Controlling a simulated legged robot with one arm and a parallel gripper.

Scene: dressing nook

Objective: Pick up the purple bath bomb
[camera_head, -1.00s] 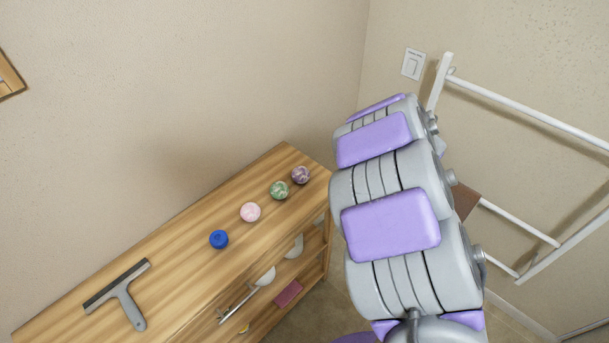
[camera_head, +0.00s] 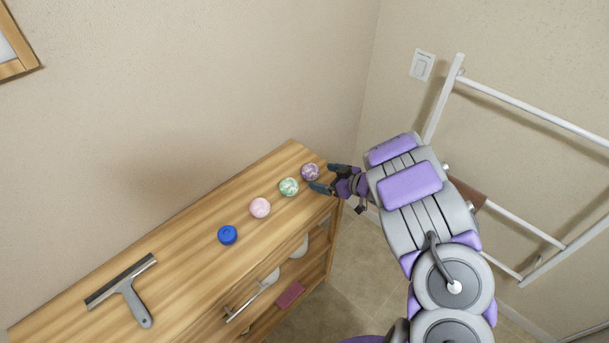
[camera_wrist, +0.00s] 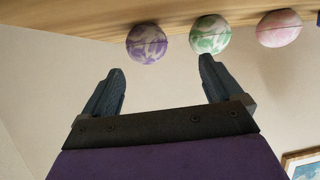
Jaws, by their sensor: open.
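The purple and white marbled bath bomb (camera_head: 310,172) sits near the far right end of the wooden dresser top. It also shows in the wrist view (camera_wrist: 147,43), ahead of my fingers and between their lines. My gripper (camera_head: 326,178) is open and empty at the dresser's right end, with its fingertips close to the purple bath bomb. In the wrist view the gripper (camera_wrist: 160,75) has its two dark fingers spread apart. A green and white bath bomb (camera_head: 289,187) sits beside the purple one, ahead of the right finger in the wrist view.
A pink bath bomb (camera_head: 260,208), a blue round object (camera_head: 227,235) and a squeegee (camera_head: 128,290) lie further along the dresser top (camera_head: 195,262). Walls stand behind. A white rack (camera_head: 520,98) is at the right.

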